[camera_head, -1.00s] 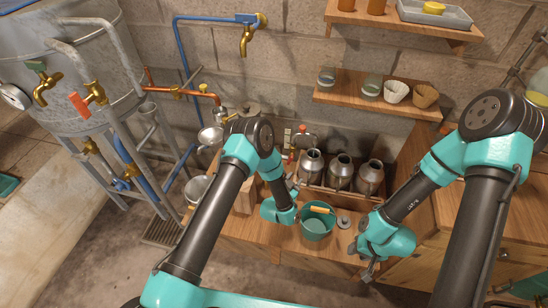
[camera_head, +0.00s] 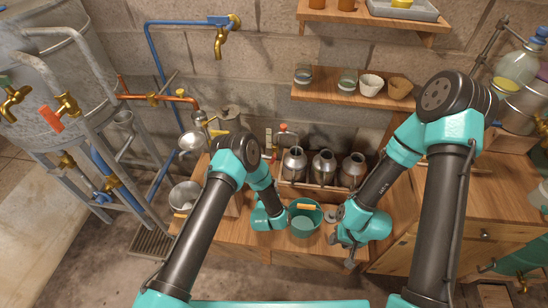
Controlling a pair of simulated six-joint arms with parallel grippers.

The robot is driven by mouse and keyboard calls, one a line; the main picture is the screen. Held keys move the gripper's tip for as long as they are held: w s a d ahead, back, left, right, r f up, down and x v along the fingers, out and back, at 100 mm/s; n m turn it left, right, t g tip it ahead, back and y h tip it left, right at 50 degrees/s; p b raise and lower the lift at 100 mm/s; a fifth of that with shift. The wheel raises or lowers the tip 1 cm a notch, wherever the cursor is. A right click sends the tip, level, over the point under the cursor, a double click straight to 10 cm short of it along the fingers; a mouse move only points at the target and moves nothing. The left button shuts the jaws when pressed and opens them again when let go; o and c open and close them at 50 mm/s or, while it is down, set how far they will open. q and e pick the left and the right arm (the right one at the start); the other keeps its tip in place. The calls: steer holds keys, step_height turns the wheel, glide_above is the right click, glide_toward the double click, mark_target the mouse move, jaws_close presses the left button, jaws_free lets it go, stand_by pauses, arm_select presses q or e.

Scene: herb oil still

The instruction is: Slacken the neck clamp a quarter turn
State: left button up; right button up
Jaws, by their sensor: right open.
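A glass flask (camera_head: 518,65) stands at the upper right, partly cut off by the frame edge, with a blue cap (camera_head: 541,32) beside its top. A slanted metal rod (camera_head: 490,42) stands beside it. A clamp at the flask's neck is too small to make out. My right gripper (camera_head: 349,260) is open and empty, hanging low at the front of the wooden bench, well apart from the flask. My left arm reaches down to the bench beside the teal pail (camera_head: 305,228); its fingers are not distinguishable.
Several metal cans (camera_head: 323,168) stand in a wooden rack behind the pail. Shelves (camera_head: 350,92) with small pots hang on the wall. A steel pot (camera_head: 185,196) is at the bench's left end. A metal tank (camera_head: 35,60) with brass taps stands at left.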

mark_target(273, 161)
arm_select(q)
steer(key=w, duration=0.4)
steer(key=w+d, duration=0.1)
steer(key=w, duration=0.4)
steer(key=w+d, duration=0.1)
steer(key=w, duration=0.4)
steer(key=shift+w, duration=0.25)
jaws_close()
